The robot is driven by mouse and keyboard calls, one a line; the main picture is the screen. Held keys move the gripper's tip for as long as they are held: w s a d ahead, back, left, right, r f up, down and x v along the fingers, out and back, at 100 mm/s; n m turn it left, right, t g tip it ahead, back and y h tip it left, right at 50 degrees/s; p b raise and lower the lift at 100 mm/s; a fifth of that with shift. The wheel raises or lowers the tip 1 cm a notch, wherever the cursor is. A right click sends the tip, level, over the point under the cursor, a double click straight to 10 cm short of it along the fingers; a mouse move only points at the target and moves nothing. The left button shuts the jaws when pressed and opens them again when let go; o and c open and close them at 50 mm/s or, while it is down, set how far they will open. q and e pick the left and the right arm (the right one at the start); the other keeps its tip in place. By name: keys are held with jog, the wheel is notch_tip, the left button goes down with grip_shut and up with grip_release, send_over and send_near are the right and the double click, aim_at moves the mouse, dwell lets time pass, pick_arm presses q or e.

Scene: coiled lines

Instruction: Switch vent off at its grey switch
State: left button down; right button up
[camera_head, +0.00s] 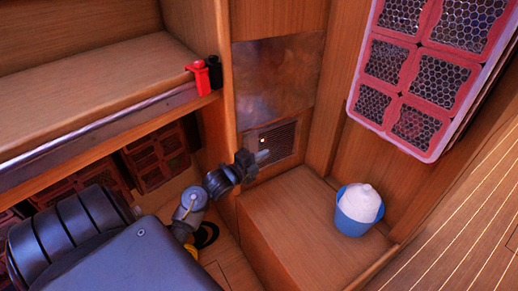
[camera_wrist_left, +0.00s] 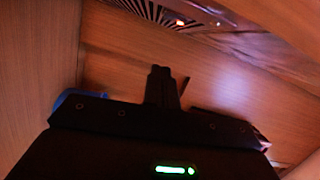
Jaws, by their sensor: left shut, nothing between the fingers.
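The vent (camera_head: 284,140) is a dark slatted grille low in the wooden back wall, below a dull metal panel. Its slats also show at the top of the left wrist view (camera_wrist_left: 150,10). A small pale light spot shows at the vent's left side; in the wrist view a small red-orange glow sits beside the slats. I cannot make out the grey switch clearly. My left gripper (camera_head: 264,155) is shut and empty, its tips just in front of the vent's lower left part. In the wrist view its closed fingers (camera_wrist_left: 161,84) point toward the wall. I cannot tell whether they touch anything.
A blue bucket (camera_head: 349,225) with white contents stands on the wooden step (camera_head: 290,220) to the right. Red and black fittings (camera_head: 202,78) sit at the shelf's (camera_head: 90,70) end. Red mesh crates (camera_head: 415,75) hang at upper right; more lie under the shelf.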

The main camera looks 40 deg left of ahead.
aim_at(262, 142)
pick_arm(q)
jog(key=w+a, duration=0.3)
jog(key=shift+a+f, duration=0.25)
jog(key=shift+a, duration=0.15)
